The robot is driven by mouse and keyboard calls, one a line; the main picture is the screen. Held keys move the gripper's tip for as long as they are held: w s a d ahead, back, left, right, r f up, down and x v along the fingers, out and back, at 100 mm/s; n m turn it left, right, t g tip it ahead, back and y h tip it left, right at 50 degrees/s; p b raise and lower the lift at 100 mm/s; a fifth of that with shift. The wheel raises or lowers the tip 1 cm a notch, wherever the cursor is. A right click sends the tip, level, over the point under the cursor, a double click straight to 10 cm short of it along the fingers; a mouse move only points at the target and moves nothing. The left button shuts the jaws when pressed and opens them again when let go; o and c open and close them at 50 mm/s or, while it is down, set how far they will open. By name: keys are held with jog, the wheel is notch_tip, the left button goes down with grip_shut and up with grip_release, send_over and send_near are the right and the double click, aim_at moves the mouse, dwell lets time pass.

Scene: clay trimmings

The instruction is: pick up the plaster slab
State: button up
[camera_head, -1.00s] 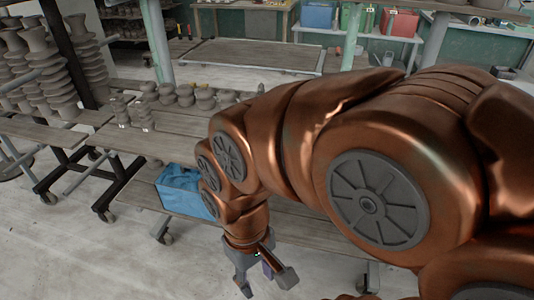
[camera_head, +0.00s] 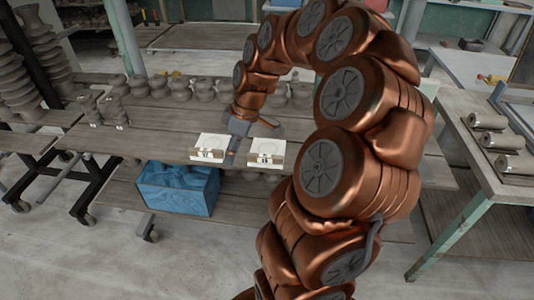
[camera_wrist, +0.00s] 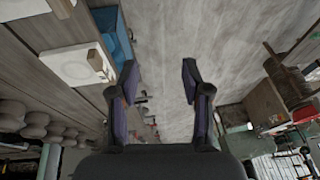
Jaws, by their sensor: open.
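Two flat white plaster slabs lie on the upper wooden shelf near its front edge, the left slab (camera_head: 213,142) and the right slab (camera_head: 268,147). Each has a small tan block at its front side. My gripper (camera_head: 232,157) is between the two slabs in the head view, with its fingers partly hard to make out. In the wrist view my gripper (camera_wrist: 158,76) is open and empty, its dark fingers apart over bare floor. One slab (camera_wrist: 72,68) lies left of the fingers there; the other slab (camera_wrist: 22,8) is cut by the top edge.
Clay pieces (camera_head: 158,86) stand in a row behind the slabs, with taller stacked pots at the left. A blue crate (camera_head: 165,203) sits on the lower shelf. A right-hand table holds several grey cylinders (camera_head: 487,122). Floor in front is clear.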

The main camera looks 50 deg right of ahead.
jog(key=t, duration=0.2)
send_over(266, 156)
jog(key=s+d, duration=0.1)
jog(key=s, duration=0.1)
notch_tip(266, 156, down, 5)
jog(key=shift+w+r, duration=0.1)
jog(key=shift+w, duration=0.05)
jog(key=shift+d+f, duration=0.3)
jog(key=shift+s+p+x, duration=0.2)
jog(key=shift+p+x, duration=1.45)
jog(key=shift+x, duration=1.4)
jog(key=shift+w+a+f, duration=0.1)
jog(key=shift+w+f, duration=0.05)
jog(key=shift+f, duration=0.6)
jog(key=shift+c, duration=0.3)
jog(key=shift+f, duration=0.1)
grip_shut()
